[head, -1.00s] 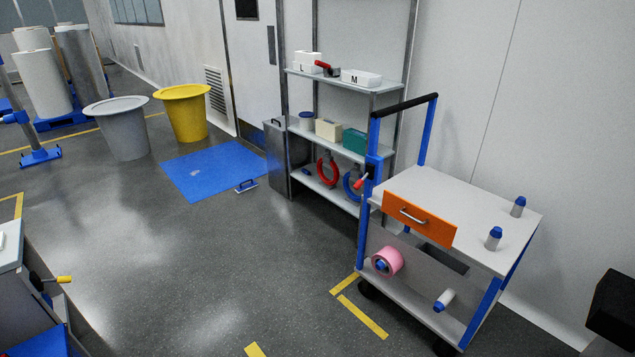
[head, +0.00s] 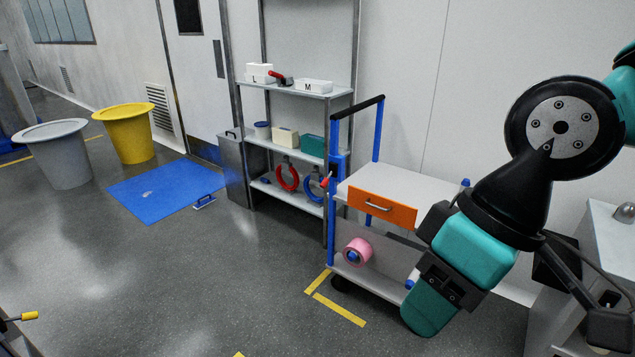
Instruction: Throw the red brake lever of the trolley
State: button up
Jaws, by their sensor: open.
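The trolley (head: 331,215) stands right of centre, with blue posts, a black handle bar and a pale top. Its red brake lever (head: 325,182) is small and sticks out to the left from the blue housing on the near left post, just beside the shelf rack. My arm crosses the right side of the view and hides the right part of the trolley. I cannot make out my gripper's fingers; the visible arm links are well to the right of the lever, with nothing of mine touching it.
A shelf rack (head: 328,96) stands close behind the trolley's left side. An orange drawer (head: 381,207) and pink tape roll (head: 357,251) are on the trolley. A grey cabinet (head: 598,240) stands at right. The floor left of the trolley is open, with a blue mat (head: 165,187) farther back.

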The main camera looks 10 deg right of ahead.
aim_at(325, 181)
jog(key=u, duration=0.45)
jog(key=i, duration=1.8)
jog(key=z, duration=0.75)
